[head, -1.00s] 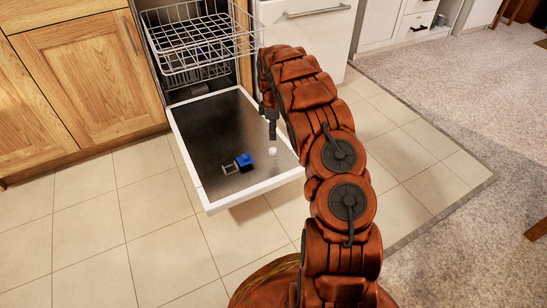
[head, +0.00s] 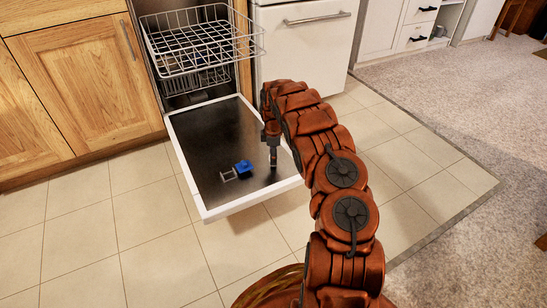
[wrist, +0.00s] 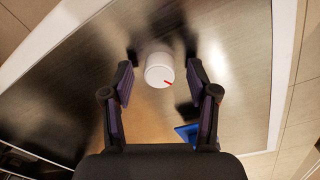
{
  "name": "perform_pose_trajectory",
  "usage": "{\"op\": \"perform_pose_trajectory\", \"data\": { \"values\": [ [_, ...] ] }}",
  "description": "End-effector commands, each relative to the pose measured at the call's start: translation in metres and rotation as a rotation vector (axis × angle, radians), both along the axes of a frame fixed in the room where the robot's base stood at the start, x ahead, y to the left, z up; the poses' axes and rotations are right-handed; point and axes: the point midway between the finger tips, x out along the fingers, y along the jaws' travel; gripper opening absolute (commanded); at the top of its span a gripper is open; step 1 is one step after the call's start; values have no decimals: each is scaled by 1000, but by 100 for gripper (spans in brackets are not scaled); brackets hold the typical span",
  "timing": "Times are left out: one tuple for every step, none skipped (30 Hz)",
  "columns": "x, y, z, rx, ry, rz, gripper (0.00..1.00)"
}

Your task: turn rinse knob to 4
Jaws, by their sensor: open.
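The rinse knob (wrist: 158,63) is a small white round cap with a red pointer mark on its face. It stands on the dark inner face of the open dishwasher door (head: 205,150). The red mark points to the lower right in the wrist view; no numbers can be read. My gripper (head: 273,163) points down over the door, its fingers open in the wrist view (wrist: 160,78). The knob lies between and slightly beyond the fingertips there, with a gap on both sides. In the head view my gripper hides the knob.
A blue flap (head: 243,167) with a grey frame (head: 228,175) sits on the door left of my gripper. A white wire rack (head: 200,45) is pulled out above the door. A white appliance (head: 310,50) stands behind. Tiled floor is clear in front.

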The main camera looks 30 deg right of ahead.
Motion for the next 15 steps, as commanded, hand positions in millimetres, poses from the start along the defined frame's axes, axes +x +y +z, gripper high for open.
{"op": "perform_pose_trajectory", "data": {
  "values": [
    [0,0,-1,-1,-1,0,59],
    [0,0,-1,-1,-1,0,59],
    [0,0,-1,-1,-1,0,59],
    [0,0,-1,-1,-1,0,59],
    [0,0,0,-1,-1,0,59],
    [0,0,0,-1,-1,0,59],
    [0,0,0,-1,-1,0,58],
    [0,0,0,0,0,0,55],
    [0,0,0,0,0,0,51],
    [0,0,0,0,0,0,48],
    [0,0,0,0,0,0,44],
    [0,0,-1,0,0,0,40],
    [0,0,-1,0,0,0,37],
    [0,0,0,0,0,0,34],
    [0,0,-1,0,0,0,30]
  ]
}}
